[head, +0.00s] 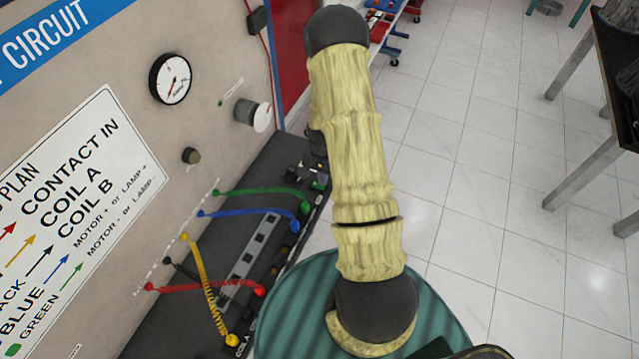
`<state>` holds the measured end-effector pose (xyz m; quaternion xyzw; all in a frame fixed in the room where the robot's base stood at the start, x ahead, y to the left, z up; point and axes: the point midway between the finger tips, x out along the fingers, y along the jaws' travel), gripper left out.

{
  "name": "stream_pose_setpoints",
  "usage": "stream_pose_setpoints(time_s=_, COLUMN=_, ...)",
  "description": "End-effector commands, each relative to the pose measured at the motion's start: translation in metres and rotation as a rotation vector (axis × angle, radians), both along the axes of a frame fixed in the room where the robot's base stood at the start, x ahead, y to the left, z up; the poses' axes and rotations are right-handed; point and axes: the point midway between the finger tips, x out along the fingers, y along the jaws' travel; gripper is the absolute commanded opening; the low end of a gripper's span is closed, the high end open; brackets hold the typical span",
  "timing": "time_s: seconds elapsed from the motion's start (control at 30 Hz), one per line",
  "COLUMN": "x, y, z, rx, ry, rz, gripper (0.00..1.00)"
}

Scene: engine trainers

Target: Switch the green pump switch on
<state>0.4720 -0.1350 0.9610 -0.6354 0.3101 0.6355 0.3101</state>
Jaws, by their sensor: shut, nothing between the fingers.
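My arm, in a pale yellow sleeve with dark joints, rises through the middle of the head view. My gripper's fingers cannot be made out; the sleeve hides what lies behind it. A small dark shape shows at the sleeve's left edge, and I cannot tell whether it is part of my wrist. Just below it, a small green part (318,185) sits at the far end of the dark bench. I cannot tell whether this is the green pump switch, nor its position. No other green switch shows clearly.
An upright panel (215,55) carries a gauge (170,79), a grey knob (253,115) and a wiring label (75,215). Green (258,192), blue (250,212), yellow (205,275) and red (205,286) leads cross the dark bench. Tiled floor (470,200) is clear at right, before a table (590,75).

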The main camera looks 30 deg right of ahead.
Motion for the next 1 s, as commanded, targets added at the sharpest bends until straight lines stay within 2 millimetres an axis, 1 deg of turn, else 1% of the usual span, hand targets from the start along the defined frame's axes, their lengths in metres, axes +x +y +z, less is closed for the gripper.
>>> stream_pose_setpoints(time_s=0.57, x=-0.0001, y=-0.0002, z=-0.0005, rx=0.0, ry=0.0, rz=0.0, gripper=0.0)
stream_pose_setpoints(time_s=1.0, x=0.0, y=-0.0001, z=-0.006, rx=0.0, ry=0.0, rz=-0.001, gripper=0.0)
